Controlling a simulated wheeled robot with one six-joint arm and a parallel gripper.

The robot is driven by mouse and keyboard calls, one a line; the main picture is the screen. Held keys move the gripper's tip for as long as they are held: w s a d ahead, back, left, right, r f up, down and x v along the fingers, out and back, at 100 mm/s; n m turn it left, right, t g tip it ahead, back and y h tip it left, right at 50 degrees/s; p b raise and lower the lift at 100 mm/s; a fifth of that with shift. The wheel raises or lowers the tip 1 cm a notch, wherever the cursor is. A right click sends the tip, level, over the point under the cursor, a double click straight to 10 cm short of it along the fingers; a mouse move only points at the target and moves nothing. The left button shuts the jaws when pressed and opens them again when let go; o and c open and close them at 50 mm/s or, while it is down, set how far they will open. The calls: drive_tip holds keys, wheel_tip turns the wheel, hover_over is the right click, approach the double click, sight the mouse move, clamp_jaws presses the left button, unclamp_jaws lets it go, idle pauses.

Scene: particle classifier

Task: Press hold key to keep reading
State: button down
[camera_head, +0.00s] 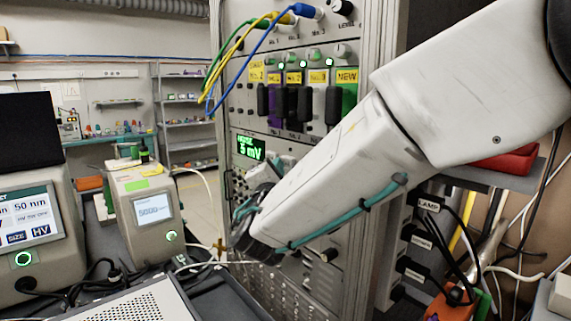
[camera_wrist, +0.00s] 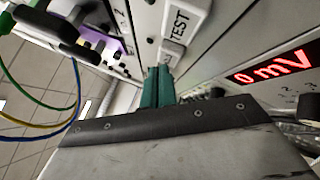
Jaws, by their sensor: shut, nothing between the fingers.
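My gripper (camera_wrist: 157,84) shows in the wrist view as two teal fingers, closed together with nothing between them. Their tips are close to a small pale key (camera_wrist: 171,53) beside a white label reading TEST (camera_wrist: 181,24). I cannot tell whether the tips touch it. No key marked hold is readable. A red display (camera_wrist: 274,66) reading 0 mV is to the right in the wrist view. In the head view a green display (camera_head: 250,148) reading about 3 mV is on the instrument rack (camera_head: 240,115). There my forearm hides much of the panel and most of my gripper.
Yellow, green and blue cables (camera_head: 238,50) loop out from the rack's upper panel. A white instrument (camera_head: 150,208) and a larger screen unit (camera_head: 28,235) stand on the bench at left. Loose cables and an orange box (camera_head: 450,306) are at lower right.

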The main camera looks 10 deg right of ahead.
drive_tip(key=shift+w+d, duration=0.5)
drive_tip(key=shift+d, duration=0.2)
idle(0.9)
drive_tip(key=shift+a, duration=0.1)
drive_tip(key=shift+s+a, duration=0.7)
drive_tip(key=shift+a, duration=0.2)
drive_tip(key=s+a, duration=0.1)
drive_tip(key=a, duration=0.1)
drive_tip(key=s+a, duration=0.2)
drive_tip(key=shift+a, duration=0.1)
idle(0.3)
idle(0.5)
